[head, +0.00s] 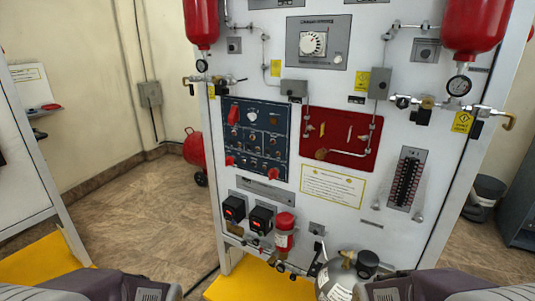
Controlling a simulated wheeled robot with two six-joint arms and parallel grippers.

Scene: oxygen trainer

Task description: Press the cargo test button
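A white trainer panel (400,140) stands in front of me. On its left half is a dark blue control panel (237,165) with a red guarded switch (234,115), a round gauge (252,117), and several small knobs and buttons. Two red items hang at its lower edge. The labels are too small to read, so I cannot tell which control is the cargo test button. Neither gripper shows in the head view. Only grey parts of my own body show along the bottom edge.
A red panel with piping (340,135) sits right of the blue panel. Red bottles (472,25) hang at the top corners.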

